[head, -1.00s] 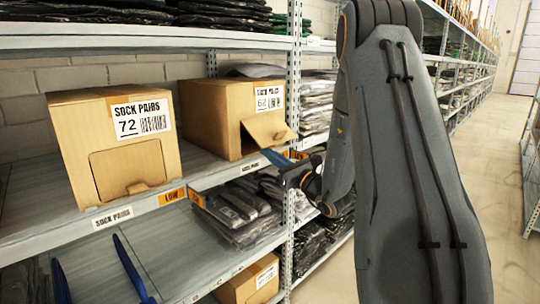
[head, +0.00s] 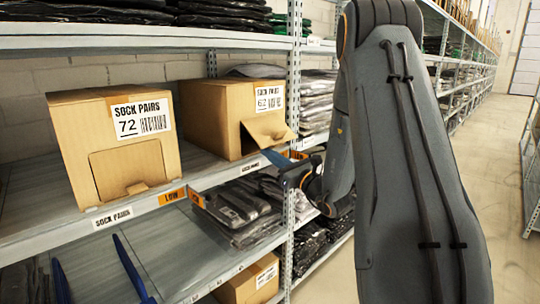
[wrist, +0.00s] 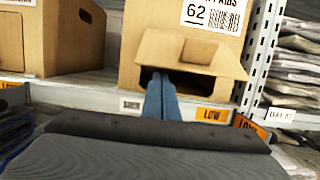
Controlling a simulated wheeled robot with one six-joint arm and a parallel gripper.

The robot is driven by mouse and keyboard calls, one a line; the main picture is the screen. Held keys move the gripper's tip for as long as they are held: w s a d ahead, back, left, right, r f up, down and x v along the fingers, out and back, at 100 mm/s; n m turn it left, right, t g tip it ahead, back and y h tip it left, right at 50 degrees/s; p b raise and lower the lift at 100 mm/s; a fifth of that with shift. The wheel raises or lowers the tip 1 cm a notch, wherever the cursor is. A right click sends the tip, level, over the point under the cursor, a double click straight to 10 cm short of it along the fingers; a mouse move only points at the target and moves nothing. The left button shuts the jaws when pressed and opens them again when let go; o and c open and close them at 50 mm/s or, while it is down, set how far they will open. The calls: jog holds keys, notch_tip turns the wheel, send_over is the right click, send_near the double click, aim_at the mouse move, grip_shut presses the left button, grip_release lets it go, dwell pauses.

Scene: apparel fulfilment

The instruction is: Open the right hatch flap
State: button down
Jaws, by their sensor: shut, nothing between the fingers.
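The right carton (head: 215,110), labelled 62, stands on the middle shelf. Its hatch flap (head: 270,130) tilts outward from the front, and in the wrist view the flap (wrist: 225,66) hangs over a dark opening. My gripper (head: 267,154) is in front of this carton, below the flap. In the wrist view its blue fingers (wrist: 160,78) are together and empty, with the tips at the opening under the flap's left part. I cannot tell whether they touch the flap. The left carton (head: 90,120), labelled 72, has its front hatch flap (head: 125,165) closed.
The shelf's front rail (head: 140,207) runs below both cartons, with orange LOW tags. A metal upright (head: 293,90) stands just right of the right carton. Bagged garments (head: 235,205) and another carton (head: 250,283) sit on the lower shelf. The aisle (head: 510,150) at right is clear.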

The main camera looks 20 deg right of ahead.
jog(key=shift+s+r+p, duration=1.1)
jog(key=shift+r+p, duration=1.7)
jog(key=shift+r, duration=1.75)
jog(key=v, duration=1)
jog(key=shift+s+d+f+b, duration=0.15)
jog(key=shift+d+f+b, duration=0.15)
jog(key=shift+d, duration=0.15)
